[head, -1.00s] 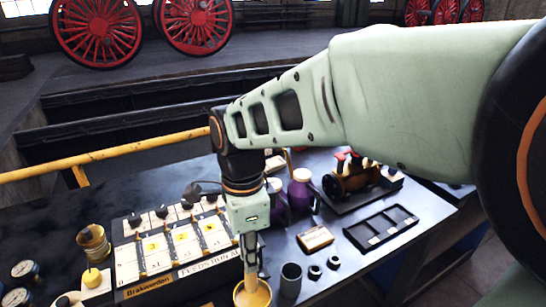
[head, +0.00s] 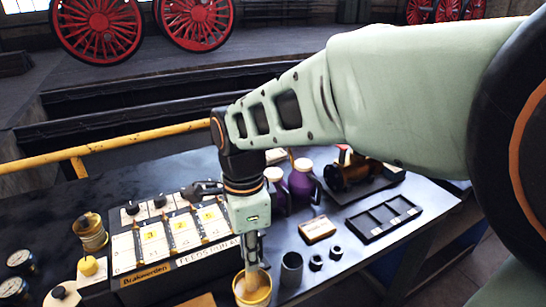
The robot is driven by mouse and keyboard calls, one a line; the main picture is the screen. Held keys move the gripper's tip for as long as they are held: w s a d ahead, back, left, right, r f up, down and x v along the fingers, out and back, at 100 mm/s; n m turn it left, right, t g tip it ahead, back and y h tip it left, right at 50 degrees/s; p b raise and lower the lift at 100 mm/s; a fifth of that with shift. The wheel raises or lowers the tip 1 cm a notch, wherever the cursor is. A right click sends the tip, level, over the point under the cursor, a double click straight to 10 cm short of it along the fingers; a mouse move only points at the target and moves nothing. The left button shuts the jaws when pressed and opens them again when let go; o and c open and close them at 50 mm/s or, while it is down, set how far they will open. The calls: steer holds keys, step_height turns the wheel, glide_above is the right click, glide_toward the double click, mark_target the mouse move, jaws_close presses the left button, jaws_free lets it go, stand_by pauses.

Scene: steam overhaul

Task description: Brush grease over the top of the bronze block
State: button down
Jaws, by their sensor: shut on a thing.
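My gripper (head: 252,248) points down near the front of the bench and is shut on a slim brush, mostly hidden by the fingers. Its lower end goes down into a round yellow-tan pot (head: 243,299), which looks like the grease pot. Whether the bristles touch grease cannot be told. The bronze block is not clearly recognisable. A flat tan-brown piece (head: 199,300) shows at the bottom edge, left of the pot, mostly cut off, and I cannot tell whether it is the block.
A dark cylinder (head: 291,270) and two nuts stand right of the pot. A small box (head: 317,229) and a black compartment tray (head: 383,218) lie behind. A labelled board (head: 170,245) fills the left. Purple jugs (head: 302,180) and a brass-and-red fitting (head: 345,172) stand at the back.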

steer(key=shift+f+b, duration=0.35)
steer(key=shift+f, duration=0.25)
stand_by(1.3)
step_height(320, 180, up, 7)
steer(key=p, duration=0.6)
steer(key=shift+r, duration=0.1)
stand_by(0.7)
